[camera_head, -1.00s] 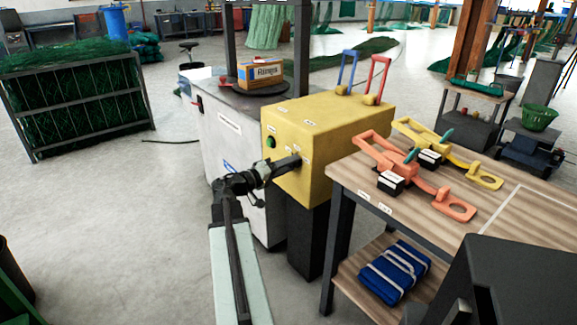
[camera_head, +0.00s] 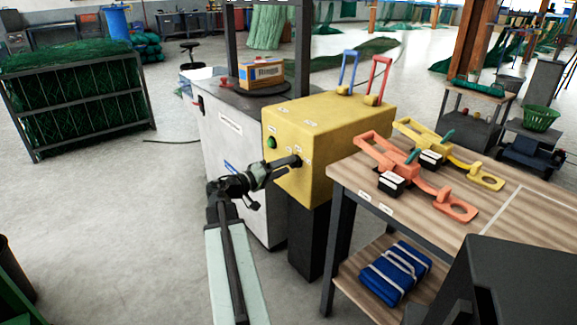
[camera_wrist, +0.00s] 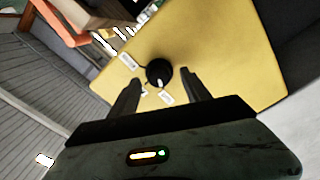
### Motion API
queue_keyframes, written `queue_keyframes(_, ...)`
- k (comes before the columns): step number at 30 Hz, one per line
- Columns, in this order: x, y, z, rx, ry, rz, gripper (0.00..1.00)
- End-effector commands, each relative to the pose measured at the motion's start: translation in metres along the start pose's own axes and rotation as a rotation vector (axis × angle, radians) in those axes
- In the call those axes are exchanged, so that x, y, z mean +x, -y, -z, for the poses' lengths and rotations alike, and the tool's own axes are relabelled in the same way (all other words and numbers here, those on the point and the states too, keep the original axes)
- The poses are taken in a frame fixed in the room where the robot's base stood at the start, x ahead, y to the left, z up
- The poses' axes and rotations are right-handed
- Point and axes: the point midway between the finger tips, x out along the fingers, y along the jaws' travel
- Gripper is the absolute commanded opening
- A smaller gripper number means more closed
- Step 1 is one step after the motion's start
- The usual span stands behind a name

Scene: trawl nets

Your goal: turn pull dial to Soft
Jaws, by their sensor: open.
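The pull dial (camera_wrist: 158,73) is a round black knob with a light pointer mark on the yellow box (camera_head: 330,125). Small white labels surround it in the wrist view; their words are too small to read. My gripper (camera_wrist: 160,85) is open, with one dark finger on each side of the dial in the wrist view and the dial a little beyond the tips. I cannot tell whether the fingers touch it. In the head view my gripper (camera_head: 285,165) is at the box's front face and hides the dial. A green button (camera_head: 271,142) is on the same face.
Blue (camera_head: 347,70) and red (camera_head: 378,78) levers stand on the box. A wooden table (camera_head: 500,235) with orange (camera_head: 415,175) and yellow (camera_head: 448,155) tools is close on the right. A grey cabinet (camera_head: 235,150) with a cardboard box (camera_head: 262,74) stands behind left.

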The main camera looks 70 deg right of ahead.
Motion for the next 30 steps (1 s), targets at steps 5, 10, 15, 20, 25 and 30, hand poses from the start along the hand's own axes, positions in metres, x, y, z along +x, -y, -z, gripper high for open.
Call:
queue_keyframes(5,-0.038,0.0,0.0,0.0,-0.004,0.002,0.56)
queue_keyframes(10,-0.057,0.0,0.001,0.0,-0.002,0.0,0.56)
queue_keyframes(15,-0.06,0.0,0.001,0.0,0.0,0.0,0.56)
queue_keyframes(20,-0.059,0.0,0.0,0.0,0.001,-0.001,0.56)
queue_keyframes(25,-0.059,0.0,0.0,0.0,0.0,-0.001,0.56)
queue_keyframes(30,-0.1,0.013,0.024,0.0,-0.065,0.036,0.56)
